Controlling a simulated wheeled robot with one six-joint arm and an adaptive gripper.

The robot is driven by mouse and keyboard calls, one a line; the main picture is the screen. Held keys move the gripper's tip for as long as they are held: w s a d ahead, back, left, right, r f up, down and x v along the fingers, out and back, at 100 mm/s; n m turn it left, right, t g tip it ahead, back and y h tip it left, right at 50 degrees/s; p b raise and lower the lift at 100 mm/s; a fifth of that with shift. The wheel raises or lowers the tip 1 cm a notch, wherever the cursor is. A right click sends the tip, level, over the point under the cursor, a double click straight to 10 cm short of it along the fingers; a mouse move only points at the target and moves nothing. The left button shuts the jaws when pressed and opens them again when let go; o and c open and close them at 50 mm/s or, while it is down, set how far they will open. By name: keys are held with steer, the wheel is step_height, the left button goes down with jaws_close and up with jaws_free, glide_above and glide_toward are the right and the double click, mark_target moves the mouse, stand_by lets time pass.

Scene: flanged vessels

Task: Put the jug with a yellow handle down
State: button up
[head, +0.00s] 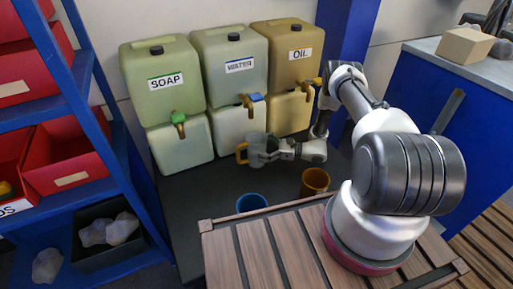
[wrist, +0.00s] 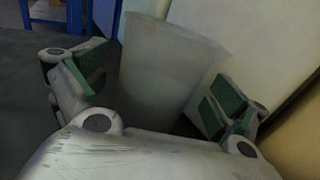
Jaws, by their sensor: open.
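The clear jug with a yellow handle (head: 257,151) is in front of the lower WATER container, below its blue-topped tap. Its yellow handle is on the left side. My gripper (head: 278,152) reaches it from the right. In the wrist view the pale, see-through jug (wrist: 165,65) lies between the green pads of my open gripper (wrist: 155,92), with a visible gap on the left. Contact on the right is hard to tell. Whether the jug's base rests on the dark surface (head: 225,185) is also hard to tell.
A blue cup (head: 251,203) and an orange-brown cup (head: 314,182) stand nearer me. SOAP (head: 163,75), WATER (head: 232,65) and OIL (head: 287,52) containers line the back, with taps jutting forward. A blue shelf (head: 85,110) stands left. The dark surface left of the blue cup is clear.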

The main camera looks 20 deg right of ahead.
steer(key=v, duration=0.9)
steer(key=shift+d, duration=0.15)
steer(key=shift+s, duration=0.1)
